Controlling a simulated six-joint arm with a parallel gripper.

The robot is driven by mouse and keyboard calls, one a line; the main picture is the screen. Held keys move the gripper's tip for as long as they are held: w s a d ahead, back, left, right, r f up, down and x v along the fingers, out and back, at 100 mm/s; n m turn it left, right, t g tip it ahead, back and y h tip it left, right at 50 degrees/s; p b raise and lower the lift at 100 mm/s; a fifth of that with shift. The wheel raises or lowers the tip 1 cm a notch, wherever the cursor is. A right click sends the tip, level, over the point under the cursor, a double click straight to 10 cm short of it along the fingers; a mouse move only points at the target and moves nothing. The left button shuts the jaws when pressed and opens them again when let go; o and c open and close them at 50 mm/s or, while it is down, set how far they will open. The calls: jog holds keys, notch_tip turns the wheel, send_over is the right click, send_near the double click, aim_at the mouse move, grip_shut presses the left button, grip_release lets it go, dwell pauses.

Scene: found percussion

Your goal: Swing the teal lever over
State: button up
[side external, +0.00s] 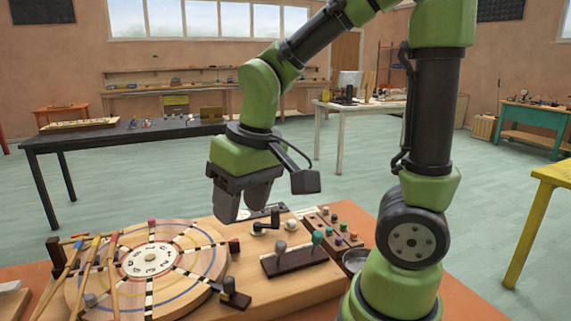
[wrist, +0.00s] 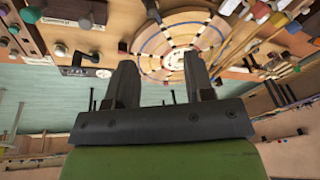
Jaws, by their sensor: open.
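The teal lever (side external: 317,239) has a rounded teal knob and stands at the right end of a dark slotted base (side external: 298,262) on the wooden board. A grey-knobbed lever (side external: 280,247) stands to its left on the same base. My gripper (side external: 243,205) is up and to the left of the teal lever, above the board's back part, pointing down and apart from the lever. Its two fingers are spread with nothing between them in the wrist view (wrist: 160,80).
A round wooden disc (side external: 205,262) with coloured rings fills the board's left side, with several sticks (side external: 92,270) across it. A black lever (side external: 265,227) stands behind the slotted base. A strip of small coloured knobs (side external: 333,228) lies to the right, near my arm's base.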

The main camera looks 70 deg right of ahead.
jog(key=s+a+r+m+t+y, duration=0.1)
jog(key=s+r+t, duration=0.3)
jog(key=s+r, duration=0.3)
jog(key=shift+s+a+t, duration=0.2)
jog(key=shift+a+t, duration=0.1)
jog(key=shift+a, duration=0.1)
dwell(1.7)
